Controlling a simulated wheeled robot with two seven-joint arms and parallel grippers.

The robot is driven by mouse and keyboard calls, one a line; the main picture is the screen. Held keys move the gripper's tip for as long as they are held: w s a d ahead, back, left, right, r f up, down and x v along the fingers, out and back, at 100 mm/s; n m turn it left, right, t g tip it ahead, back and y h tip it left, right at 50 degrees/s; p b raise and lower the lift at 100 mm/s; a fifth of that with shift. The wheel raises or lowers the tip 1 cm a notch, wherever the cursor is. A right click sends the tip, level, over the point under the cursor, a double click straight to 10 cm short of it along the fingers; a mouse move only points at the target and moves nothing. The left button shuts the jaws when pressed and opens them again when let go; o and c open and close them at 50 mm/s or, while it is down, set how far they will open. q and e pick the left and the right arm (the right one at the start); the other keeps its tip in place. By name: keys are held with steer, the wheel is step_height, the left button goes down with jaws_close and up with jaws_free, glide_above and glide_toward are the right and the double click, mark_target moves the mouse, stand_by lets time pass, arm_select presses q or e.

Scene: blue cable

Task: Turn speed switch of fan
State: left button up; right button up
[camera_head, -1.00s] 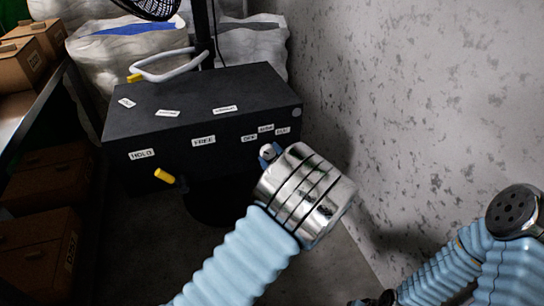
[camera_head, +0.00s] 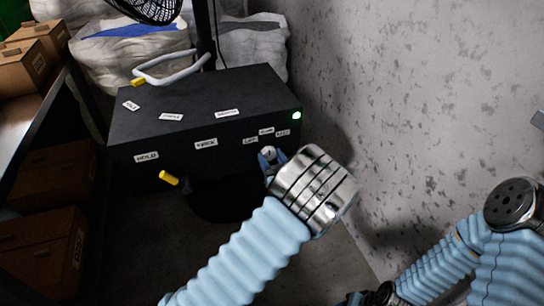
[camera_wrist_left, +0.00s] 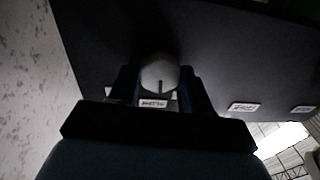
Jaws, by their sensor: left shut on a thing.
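The black control box (camera_head: 200,105) of the fan stands ahead with white labels on its top and front, several too small to read. A round pale switch knob (camera_wrist_left: 158,74) with a dark pointer line sits on its front right. It shows small in the head view (camera_head: 267,152). My left gripper (camera_head: 272,160) is shut on the knob, with a blue finger on each side in the left wrist view (camera_wrist_left: 158,88). A green light (camera_head: 297,115) glows at the box's right front. The black fan (camera_head: 148,8) is partly cut off at the top. My right gripper is out of view.
A yellow-tipped lever (camera_head: 169,178) sticks out from the box's front left. A speckled grey wall (camera_head: 420,110) stands close on the right. Cardboard boxes (camera_head: 40,175) fill the left; white sacks (camera_head: 130,55) lie behind.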

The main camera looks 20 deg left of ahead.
arm_select(q)
steer(key=shift+m, duration=0.6)
steer(key=o, duration=1)
steer(key=shift+o, duration=0.2)
steer(key=shift+s, duration=0.1)
steer(key=v, duration=1.3)
steer(key=shift+s+d, duration=0.15)
steer(key=shift+s, duration=0.15)
steer(key=shift+f, duration=0.1)
